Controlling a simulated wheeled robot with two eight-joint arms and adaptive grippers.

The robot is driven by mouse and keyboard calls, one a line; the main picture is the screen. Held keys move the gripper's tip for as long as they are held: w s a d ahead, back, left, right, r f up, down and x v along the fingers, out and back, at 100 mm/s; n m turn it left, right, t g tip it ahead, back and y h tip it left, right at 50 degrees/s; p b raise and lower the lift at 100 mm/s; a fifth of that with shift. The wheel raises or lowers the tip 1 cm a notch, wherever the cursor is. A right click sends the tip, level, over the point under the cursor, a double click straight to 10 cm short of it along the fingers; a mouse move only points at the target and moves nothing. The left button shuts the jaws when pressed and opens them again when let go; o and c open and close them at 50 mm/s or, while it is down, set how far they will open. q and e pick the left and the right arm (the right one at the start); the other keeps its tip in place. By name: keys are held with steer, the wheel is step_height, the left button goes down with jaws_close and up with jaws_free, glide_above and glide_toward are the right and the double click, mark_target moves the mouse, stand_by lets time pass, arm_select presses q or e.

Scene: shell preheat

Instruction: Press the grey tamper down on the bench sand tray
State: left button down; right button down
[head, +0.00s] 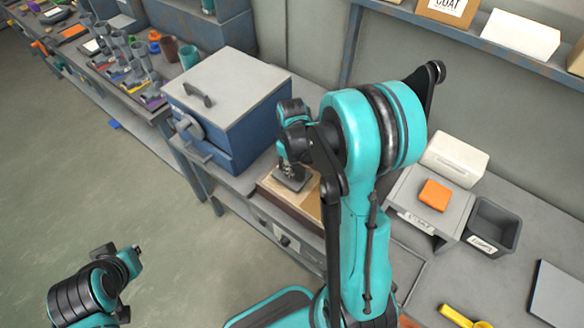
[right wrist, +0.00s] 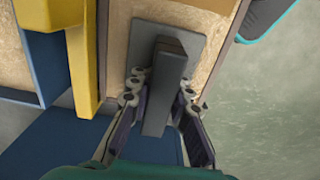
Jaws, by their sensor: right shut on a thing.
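The grey tamper (head: 291,179) has a flat plate and an upright handle. It stands over the sand tray (head: 308,209), a shallow box of tan sand on the bench. In the right wrist view, the tamper's dark handle (right wrist: 166,88) is between the fingers of my right gripper (right wrist: 160,92), which is shut on it. Its plate lies flat over the sand; I cannot tell whether it touches. The right gripper also shows in the head view (head: 292,160), partly hidden by my arm. My left gripper (head: 130,262) is low at the left, away from the bench, its fingers unclear.
A blue box with a grey lid (head: 228,92) stands left of the tray. An orange block (head: 434,194) on a grey stand and a dark bin (head: 491,228) are at the right. A yellow bar (right wrist: 86,50) runs beside the sand in the right wrist view.

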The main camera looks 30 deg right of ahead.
steer(key=shift+f+b, duration=0.55)
stand_by(1.9)
steer(key=shift+r+p, duration=2.55)
steer(key=shift+r, duration=1)
